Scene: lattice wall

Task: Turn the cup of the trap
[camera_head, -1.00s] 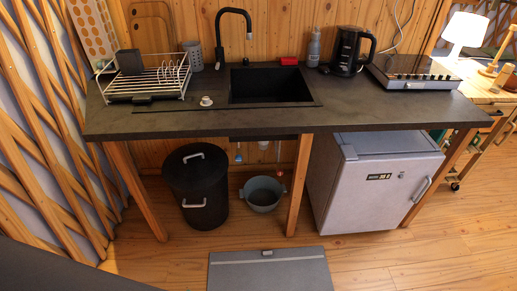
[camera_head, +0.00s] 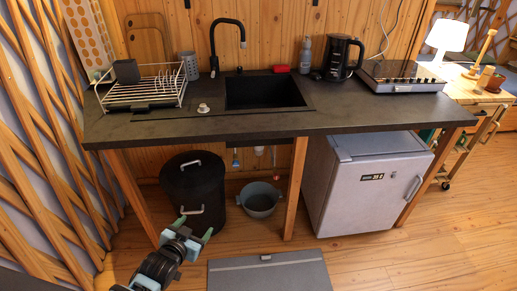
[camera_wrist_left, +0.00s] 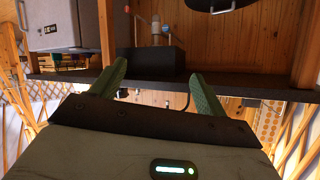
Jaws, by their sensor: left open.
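Under the sink, the trap's small pale cup (camera_head: 259,150) shows below the counter's front edge in the head view; its upper part is hidden. In the upside-down left wrist view, a pale and orange-brown fitting that looks like the trap (camera_wrist_left: 155,29) stands out from the dark sink box, beyond the fingers. My left gripper (camera_head: 194,227) is open and empty, low in front of the black bin, to the left of the trap and apart from it. Its green fingers (camera_wrist_left: 156,88) are spread in the wrist view. My right gripper is not in view.
The counter (camera_head: 345,117) rests on wooden legs, one (camera_head: 296,188) just right of the trap. A lidded black bin (camera_head: 196,184), a grey-green pot (camera_head: 260,205) and a fridge (camera_head: 365,190) stand below. A grey panel (camera_head: 268,274) lies on the floor in front.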

